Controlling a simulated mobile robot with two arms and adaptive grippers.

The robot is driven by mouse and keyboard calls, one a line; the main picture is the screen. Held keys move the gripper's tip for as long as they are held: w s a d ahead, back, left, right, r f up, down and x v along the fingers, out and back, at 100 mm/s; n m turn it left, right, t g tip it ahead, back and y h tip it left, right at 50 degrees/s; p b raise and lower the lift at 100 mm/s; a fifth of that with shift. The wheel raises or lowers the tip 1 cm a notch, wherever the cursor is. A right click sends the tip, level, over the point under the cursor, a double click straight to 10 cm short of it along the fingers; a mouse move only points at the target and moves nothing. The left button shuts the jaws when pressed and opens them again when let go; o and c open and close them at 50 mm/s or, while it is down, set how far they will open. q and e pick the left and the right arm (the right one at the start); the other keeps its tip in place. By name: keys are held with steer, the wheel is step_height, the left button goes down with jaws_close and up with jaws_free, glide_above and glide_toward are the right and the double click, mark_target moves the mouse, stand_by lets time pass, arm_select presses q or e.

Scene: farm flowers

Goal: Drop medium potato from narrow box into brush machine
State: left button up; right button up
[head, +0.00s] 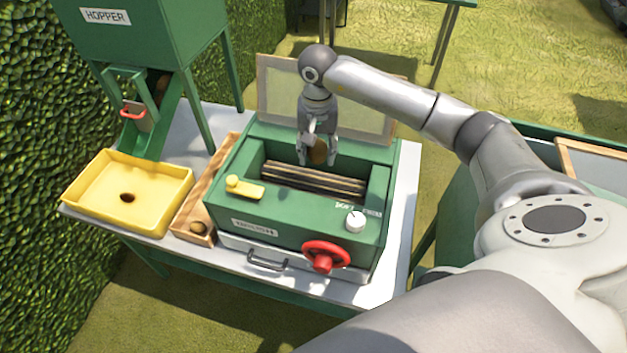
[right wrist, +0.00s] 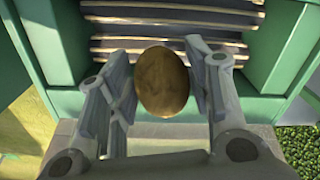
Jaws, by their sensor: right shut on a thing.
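My right gripper (head: 311,154) hangs over the open top of the green brush machine (head: 226,207). It is shut on a brown potato (head: 319,151). In the right wrist view the potato (right wrist: 162,82) sits between the two fingers, with the machine's dark brush rollers (right wrist: 172,20) beneath and behind it. The rollers also show in the head view (head: 312,180). My left gripper is not in view.
A yellow tray (head: 97,211) with a dark round spot lies left of the box. A green hopper (head: 137,35) with a red-handled gate stands behind it. The machine's open lid (head: 290,92) stands up at the back. A red handwheel (head: 325,257) and drawer handle face front.

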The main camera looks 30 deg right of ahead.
steer(key=shift+a+f, duration=0.15)
steer(key=shift+f, duration=0.25)
steer(key=shift+f+b, duration=0.3)
steer(key=shift+f, duration=0.1)
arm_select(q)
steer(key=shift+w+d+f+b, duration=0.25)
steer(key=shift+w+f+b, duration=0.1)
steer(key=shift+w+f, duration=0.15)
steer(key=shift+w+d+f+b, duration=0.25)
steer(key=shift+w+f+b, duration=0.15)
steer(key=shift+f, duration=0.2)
arm_select(e)
step_height(320, 180, down, 4)
steer(key=o, duration=1.1)
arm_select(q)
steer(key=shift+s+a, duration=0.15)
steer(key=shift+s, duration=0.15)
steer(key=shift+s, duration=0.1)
